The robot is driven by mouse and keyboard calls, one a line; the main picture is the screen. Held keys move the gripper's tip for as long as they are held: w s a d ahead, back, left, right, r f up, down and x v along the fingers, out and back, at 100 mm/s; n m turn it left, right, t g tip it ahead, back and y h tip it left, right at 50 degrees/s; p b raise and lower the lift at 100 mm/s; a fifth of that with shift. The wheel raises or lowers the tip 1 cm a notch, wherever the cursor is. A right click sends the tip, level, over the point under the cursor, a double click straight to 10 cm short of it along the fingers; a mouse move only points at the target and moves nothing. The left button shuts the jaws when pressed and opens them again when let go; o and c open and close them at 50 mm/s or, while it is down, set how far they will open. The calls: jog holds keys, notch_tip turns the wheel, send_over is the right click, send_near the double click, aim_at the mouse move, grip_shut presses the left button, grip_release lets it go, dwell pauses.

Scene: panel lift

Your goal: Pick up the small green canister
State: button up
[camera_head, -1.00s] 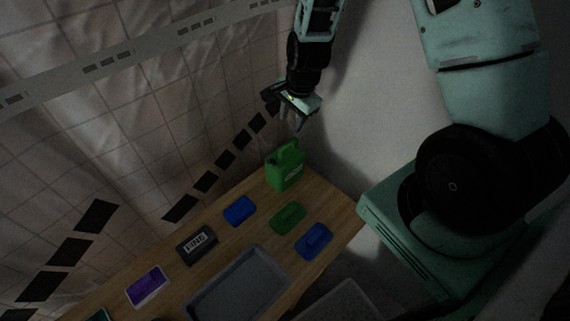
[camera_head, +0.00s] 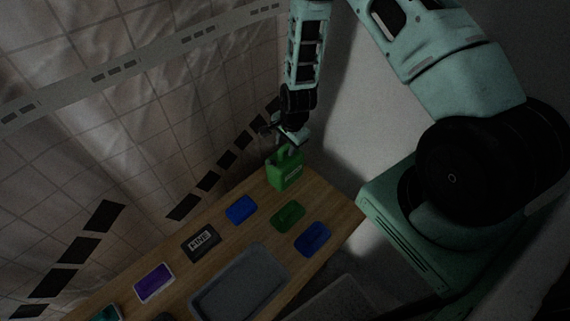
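The small green canister (camera_head: 286,173) stands upright at the far end of the wooden table, with a pale label on its front. My gripper (camera_head: 288,149) points down right at the canister's top, by its handle. The fingers are small and dark here, and I cannot tell whether they are apart or closed, or whether they touch the handle.
On the wooden table (camera_head: 335,205) lie a blue block (camera_head: 241,209), a green block (camera_head: 287,215), another blue block (camera_head: 312,238), a dark labelled box (camera_head: 201,243), a purple-topped box (camera_head: 154,282) and a grey tray (camera_head: 238,285). A tiled wall (camera_head: 150,130) runs along the left.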

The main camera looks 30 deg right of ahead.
jog(key=shift+w+f, duration=0.25)
jog(key=shift+f, duration=0.9)
grip_shut()
jog(key=shift+r, duration=0.15)
